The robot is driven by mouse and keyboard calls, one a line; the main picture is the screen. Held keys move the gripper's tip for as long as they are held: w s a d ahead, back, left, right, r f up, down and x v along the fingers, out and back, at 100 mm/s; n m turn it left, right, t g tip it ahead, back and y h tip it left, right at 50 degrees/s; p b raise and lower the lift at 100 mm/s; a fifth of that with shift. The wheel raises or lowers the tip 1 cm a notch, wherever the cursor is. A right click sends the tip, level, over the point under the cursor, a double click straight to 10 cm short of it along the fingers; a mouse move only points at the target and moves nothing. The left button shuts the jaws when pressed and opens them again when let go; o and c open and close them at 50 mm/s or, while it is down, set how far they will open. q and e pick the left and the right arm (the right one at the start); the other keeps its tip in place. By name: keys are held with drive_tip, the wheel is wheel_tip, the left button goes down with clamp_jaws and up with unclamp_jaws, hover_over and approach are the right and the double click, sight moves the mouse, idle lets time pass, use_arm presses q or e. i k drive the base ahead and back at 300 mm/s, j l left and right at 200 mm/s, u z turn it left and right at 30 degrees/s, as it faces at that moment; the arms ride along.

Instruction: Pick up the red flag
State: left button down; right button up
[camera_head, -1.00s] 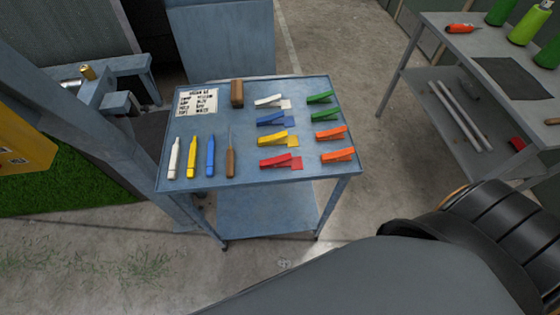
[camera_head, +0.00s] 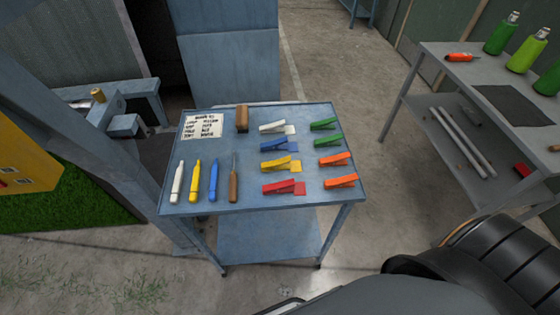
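The red flag (camera_head: 283,187) lies on the blue-grey cart top (camera_head: 258,202), near its front edge and right of the middle. It looks like a red clip with a small square red tab at its right end. The yellow flag (camera_head: 281,166) lies just behind it, then the blue one (camera_head: 280,146) and the white one (camera_head: 277,127). No gripper shows; a dark part of my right arm fills the lower right, apart from the cart.
Green clips (camera_head: 326,124) and orange clips (camera_head: 340,181) lie right of the flags. Several markers (camera_head: 195,182), an awl (camera_head: 233,184), a wooden block (camera_head: 242,118) and a written card (camera_head: 204,126) are on the left half. A workbench (camera_head: 470,72) with bottles stands right. A post stands left.

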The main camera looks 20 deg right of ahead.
sight(299, 188)
drive_tip(key=u, duration=0.95)
drive_tip(key=k+l+z, duration=0.1)
drive_tip(key=z, duration=1.35)
drive_tip(key=k+l, duration=0.05)
drive_tip(key=l, duration=0.05)
